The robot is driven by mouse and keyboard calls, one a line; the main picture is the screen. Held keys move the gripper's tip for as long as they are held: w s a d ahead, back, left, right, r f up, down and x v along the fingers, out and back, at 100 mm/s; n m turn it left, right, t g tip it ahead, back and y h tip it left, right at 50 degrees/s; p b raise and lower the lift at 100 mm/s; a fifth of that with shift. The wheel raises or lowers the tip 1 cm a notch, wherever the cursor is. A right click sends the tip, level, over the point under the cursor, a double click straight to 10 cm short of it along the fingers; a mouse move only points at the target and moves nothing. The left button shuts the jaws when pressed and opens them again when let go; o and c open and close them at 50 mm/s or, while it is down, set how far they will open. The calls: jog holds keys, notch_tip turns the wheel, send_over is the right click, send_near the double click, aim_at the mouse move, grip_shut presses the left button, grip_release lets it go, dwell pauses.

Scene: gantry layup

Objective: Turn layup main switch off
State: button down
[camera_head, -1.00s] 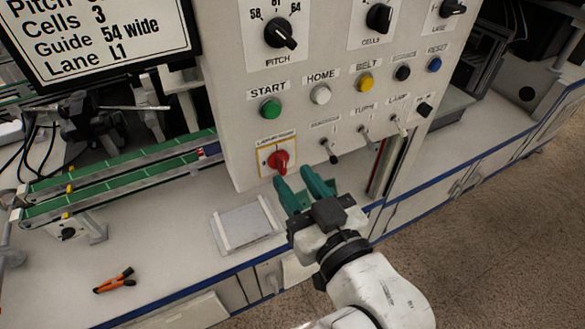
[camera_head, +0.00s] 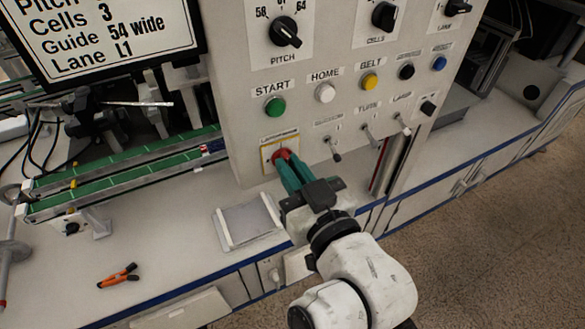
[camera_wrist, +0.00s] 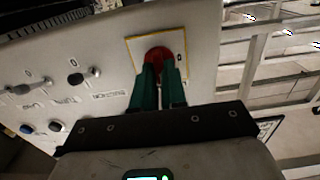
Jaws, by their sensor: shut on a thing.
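The layup main switch is a red rotary knob (camera_head: 280,155) on a yellow-edged plate (camera_head: 266,160) low on the grey control panel. My gripper (camera_head: 287,165) has green fingers and is shut on the red knob, reaching up to it from below right. In the wrist view the red knob (camera_wrist: 158,54) shows between and above the fingertips of my gripper (camera_wrist: 160,70), on its yellow-edged plate (camera_wrist: 134,52). The fingers hide most of the knob, so its turned position cannot be told.
A green START button (camera_head: 275,107) sits above the switch, and toggle levers (camera_head: 335,155) stand to its right. A small tray (camera_head: 248,222) and orange-handled pliers (camera_head: 117,276) lie on the bench below. A green conveyor (camera_head: 120,180) runs at left.

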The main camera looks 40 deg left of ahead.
jog(key=shift+f+n+b, duration=0.1)
jog(key=shift+n+b, duration=0.2)
jog(key=shift+b, duration=0.1)
jog(key=shift+s+f+n+b, duration=0.1)
jog(key=shift+n+b, duration=3.65)
jog(key=shift+n, duration=0.55)
jog(key=shift+s+f+n+b, duration=0.1)
jog(key=shift+n+b, duration=3.6)
jog(key=shift+n, duration=0.6)
jog(key=shift+a, duration=0.1)
jog(key=c, duration=1.2)
grip_release()
jog(key=shift+r, duration=0.1)
